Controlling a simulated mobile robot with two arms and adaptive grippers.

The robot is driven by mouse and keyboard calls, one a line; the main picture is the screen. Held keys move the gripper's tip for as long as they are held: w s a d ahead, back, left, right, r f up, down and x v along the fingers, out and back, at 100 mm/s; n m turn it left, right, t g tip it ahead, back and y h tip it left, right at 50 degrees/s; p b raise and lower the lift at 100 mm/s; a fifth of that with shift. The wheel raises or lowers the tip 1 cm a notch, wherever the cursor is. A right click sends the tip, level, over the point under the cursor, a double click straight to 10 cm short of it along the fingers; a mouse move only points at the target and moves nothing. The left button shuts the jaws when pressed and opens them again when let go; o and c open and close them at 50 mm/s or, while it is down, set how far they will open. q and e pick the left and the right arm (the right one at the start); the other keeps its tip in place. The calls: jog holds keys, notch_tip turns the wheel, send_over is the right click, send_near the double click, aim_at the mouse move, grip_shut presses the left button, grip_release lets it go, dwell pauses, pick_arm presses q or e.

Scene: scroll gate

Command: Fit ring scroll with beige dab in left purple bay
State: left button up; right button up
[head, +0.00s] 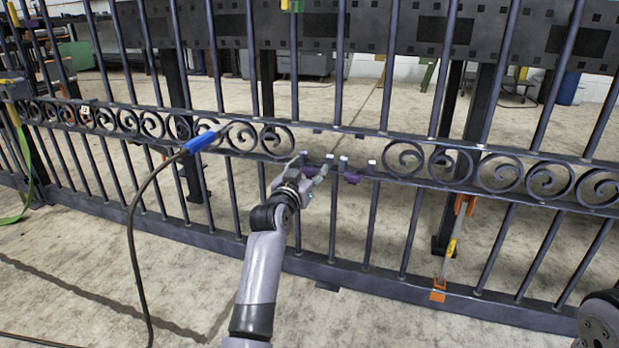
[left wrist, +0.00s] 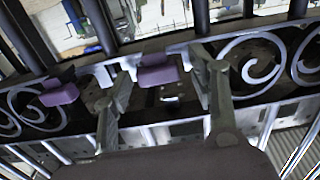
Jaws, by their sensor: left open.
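My left gripper (head: 308,170) is at the gap in the gate's scroll row, just above the lower rail. In the left wrist view its two fingers (left wrist: 165,85) are apart, with no scroll visible between them. Purple blocks mark the gap: one (head: 352,178) shows right of the gripper in the head view. In the left wrist view one purple block (left wrist: 158,72) is between the fingers and another (left wrist: 58,93) is left of them. I cannot make out a ring scroll with a beige dab. My right gripper is out of view.
Fitted scrolls flank the gap, left (head: 275,138) and right (head: 403,157). A blue-handled torch (head: 200,142) with a dark cable rests at the gate on the left. An orange clamp (head: 438,290) is low on the right. The concrete floor in front is mostly clear.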

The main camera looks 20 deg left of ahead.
pick_arm(q)
jog(key=shift+w, duration=0.4)
grip_shut()
dwell(0.5)
